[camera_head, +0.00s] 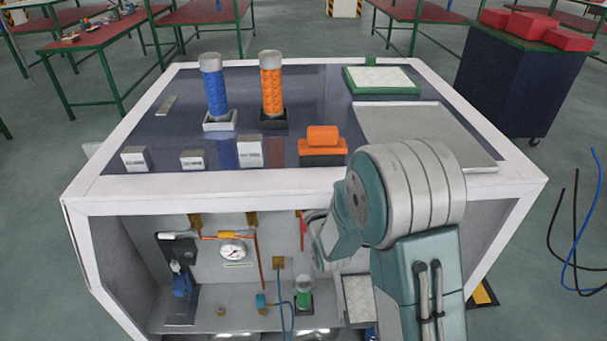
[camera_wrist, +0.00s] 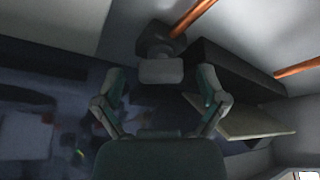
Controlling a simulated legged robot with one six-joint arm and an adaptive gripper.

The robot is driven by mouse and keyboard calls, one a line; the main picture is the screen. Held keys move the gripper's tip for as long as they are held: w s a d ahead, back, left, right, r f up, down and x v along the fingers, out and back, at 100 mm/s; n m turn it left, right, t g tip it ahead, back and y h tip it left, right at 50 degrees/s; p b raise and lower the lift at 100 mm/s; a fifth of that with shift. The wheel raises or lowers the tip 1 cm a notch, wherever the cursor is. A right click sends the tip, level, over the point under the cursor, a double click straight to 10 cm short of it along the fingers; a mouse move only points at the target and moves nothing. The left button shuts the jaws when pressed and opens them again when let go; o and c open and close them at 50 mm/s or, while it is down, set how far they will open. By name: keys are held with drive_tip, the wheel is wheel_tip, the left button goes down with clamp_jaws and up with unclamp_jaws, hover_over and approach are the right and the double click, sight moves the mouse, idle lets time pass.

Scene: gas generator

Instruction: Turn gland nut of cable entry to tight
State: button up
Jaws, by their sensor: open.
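Beyond the fingertips is a dark grey fitting with a paler block-shaped end (camera_wrist: 160,71), below a copper-coloured pipe (camera_wrist: 194,17). I cannot tell whether this fitting is the gland nut of the cable entry, or whether the fingers touch it. In the head view my arm reaches into the open front of the white cabinet (camera_head: 100,190) and hides part of the interior. A blue cable (camera_head: 282,311) rises there to a small brass-coloured plate (camera_head: 278,263).
Inside the cabinet are a round gauge (camera_head: 233,252), a blue device (camera_head: 181,285) and a green-topped part (camera_head: 304,298). A blue cylinder (camera_head: 216,92) and an orange cylinder (camera_head: 271,90) stand on top. A dark panel (camera_wrist: 228,70) lies close right of the gripper.

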drive_tip(key=shift+w+a+r, duration=0.1)
drive_tip(key=shift+w+a, duration=0.05)
drive_tip(key=shift+w, duration=0.25)
drive_tip(key=shift+a, duration=0.1)
drive_tip(key=c, duration=1.2)
drive_tip(key=shift+o, duration=0.2)
